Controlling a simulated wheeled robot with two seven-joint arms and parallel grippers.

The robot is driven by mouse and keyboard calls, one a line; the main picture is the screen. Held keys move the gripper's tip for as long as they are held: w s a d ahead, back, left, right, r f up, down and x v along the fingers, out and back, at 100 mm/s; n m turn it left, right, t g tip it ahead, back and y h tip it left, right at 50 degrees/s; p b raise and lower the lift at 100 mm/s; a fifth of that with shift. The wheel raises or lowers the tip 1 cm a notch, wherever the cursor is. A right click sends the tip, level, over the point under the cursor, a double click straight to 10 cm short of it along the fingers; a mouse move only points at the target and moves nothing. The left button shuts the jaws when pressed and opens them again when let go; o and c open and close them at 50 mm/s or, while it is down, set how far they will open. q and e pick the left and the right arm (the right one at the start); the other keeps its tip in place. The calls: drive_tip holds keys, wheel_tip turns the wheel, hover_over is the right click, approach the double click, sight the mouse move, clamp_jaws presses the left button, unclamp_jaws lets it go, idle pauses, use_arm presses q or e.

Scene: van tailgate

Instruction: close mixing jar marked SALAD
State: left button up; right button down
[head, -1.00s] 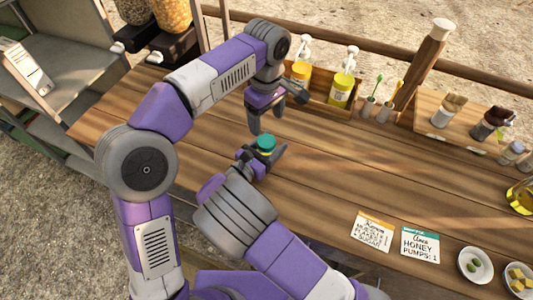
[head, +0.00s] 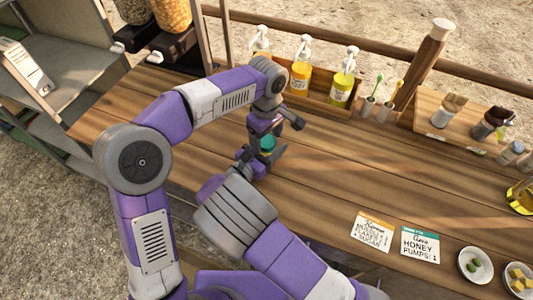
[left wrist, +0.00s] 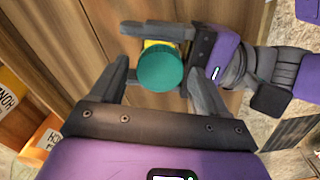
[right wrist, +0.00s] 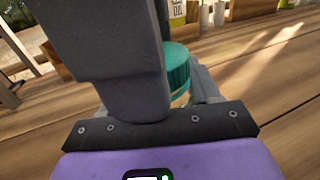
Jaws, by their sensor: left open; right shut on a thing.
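The jar (right wrist: 181,98) has a teal lid (head: 267,143) on top, with yellow showing beneath the lid in the left wrist view (left wrist: 159,45). I cannot read any SALAD mark on it, nor tell how tightly the lid sits. My right gripper (head: 262,158) is shut on the jar from the side, just above the table. My left gripper (head: 266,134) is open above the jar. In the left wrist view its fingers (left wrist: 160,82) are on either side of the lid, with gaps visible. The left arm partly hides the jar in the head view.
Pump bottles (head: 300,77) stand in a wooden rack behind the grippers, with brushes in cups (head: 368,105) to their right. Two recipe cards (head: 420,244) and small dishes (head: 475,265) lie at the front right. The middle tabletop is clear.

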use_arm(q)
drive_tip(key=c, duration=1.1)
drive_tip(key=m, duration=0.3)
drive_tip(key=shift+m, duration=0.3)
drive_tip(key=m, duration=1.6)
drive_tip(key=shift+m, duration=0.3)
drive_tip(key=m, duration=0.5)
